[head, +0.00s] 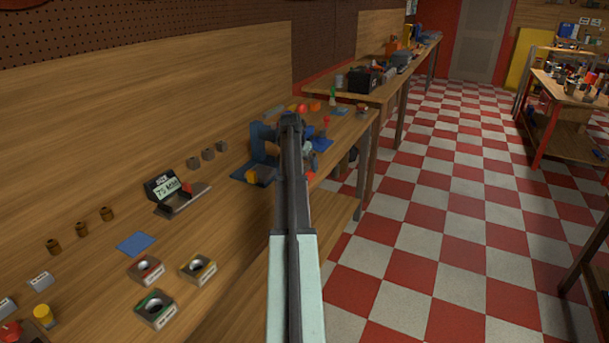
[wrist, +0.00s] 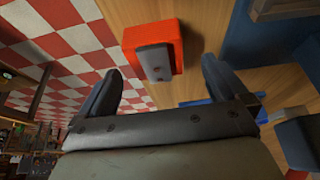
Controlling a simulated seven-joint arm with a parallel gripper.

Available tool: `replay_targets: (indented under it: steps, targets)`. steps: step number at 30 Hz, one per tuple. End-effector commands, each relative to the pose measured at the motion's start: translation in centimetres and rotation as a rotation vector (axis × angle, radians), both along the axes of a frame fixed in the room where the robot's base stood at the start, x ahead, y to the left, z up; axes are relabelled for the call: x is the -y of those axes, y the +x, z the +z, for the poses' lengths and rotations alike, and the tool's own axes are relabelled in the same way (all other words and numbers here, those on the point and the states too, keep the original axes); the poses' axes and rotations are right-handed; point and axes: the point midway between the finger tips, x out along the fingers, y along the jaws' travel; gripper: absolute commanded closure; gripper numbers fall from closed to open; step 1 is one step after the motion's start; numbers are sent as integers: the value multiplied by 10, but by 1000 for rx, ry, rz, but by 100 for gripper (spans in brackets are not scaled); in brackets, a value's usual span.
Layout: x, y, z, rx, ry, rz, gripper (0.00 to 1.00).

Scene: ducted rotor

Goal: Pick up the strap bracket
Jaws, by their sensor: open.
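A small dark grey plate with two round holes, which looks like the strap bracket (wrist: 154,62), lies against a red block (wrist: 168,36) in the wrist view. My gripper (wrist: 161,70) is open and empty, with one finger on each side of the picture. The bracket shows between and beyond the fingertips, and I see no finger touching it. In the head view my arm covers this part of the bench, and I cannot make out the bracket or the fingers there.
The wooden bench (head: 226,225) has a blue fixture (head: 262,143) beside my arm. The checkered floor to the right is open.

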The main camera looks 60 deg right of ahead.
Motion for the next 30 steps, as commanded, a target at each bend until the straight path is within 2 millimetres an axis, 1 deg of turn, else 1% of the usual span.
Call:
replay_targets:
  steps: [6,9,12,17,20,30]
  targets:
    - [9,-4,-27,-1,2,0,0]
    - [14,-4,-37,0,1,0,0]
    - [15,-4,-40,0,0,0,0]
    - [15,-4,-40,1,0,0,0]
    - [15,-4,-40,1,0,0,8]
    - [15,-4,-40,0,0,0,40]
